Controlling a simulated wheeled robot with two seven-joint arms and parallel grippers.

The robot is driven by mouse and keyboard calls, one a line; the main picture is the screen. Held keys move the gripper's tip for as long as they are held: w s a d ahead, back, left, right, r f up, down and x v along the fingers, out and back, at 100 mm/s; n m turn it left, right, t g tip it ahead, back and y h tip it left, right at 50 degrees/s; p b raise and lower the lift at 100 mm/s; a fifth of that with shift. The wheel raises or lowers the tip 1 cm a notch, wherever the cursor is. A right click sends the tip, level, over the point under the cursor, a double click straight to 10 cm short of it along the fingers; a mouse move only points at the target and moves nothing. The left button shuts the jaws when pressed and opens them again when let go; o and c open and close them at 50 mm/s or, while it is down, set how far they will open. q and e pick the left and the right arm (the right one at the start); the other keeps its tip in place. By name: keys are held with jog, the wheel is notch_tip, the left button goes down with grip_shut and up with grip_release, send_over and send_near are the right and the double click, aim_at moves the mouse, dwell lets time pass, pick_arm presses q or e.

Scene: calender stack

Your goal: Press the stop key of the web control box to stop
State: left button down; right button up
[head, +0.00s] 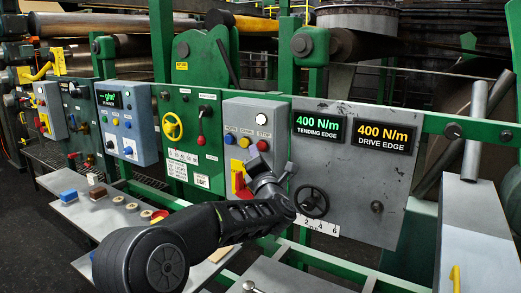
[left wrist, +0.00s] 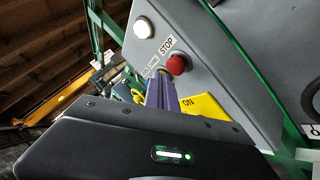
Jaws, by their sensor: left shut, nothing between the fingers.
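The web control box (head: 236,118) is a grey box in the middle of the head view, with blue, yellow and red keys and a white lamp. Its red key (head: 262,145) sits below the lamp. In the left wrist view the red key (left wrist: 176,64) lies just below a STOP label (left wrist: 166,45). My left gripper (head: 256,164) is shut and empty in front of the box's lower part, below the red key. In the left wrist view its fingers (left wrist: 160,90) point at the box, beside the red key. I cannot tell whether they touch the box. My right gripper is out of view.
A red handle on a yellow plate (head: 236,168) is close left of my left gripper. A black handwheel (head: 311,201) stands to the right, below two lit 400 N/m displays (head: 319,127). A grey bench (head: 95,215) with small items is at the lower left.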

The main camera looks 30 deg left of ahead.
pick_arm(q)
jog(key=shift+s, duration=0.1)
jog(key=s+b, duration=0.4)
jog(key=shift+s, duration=0.4)
dwell(0.7)
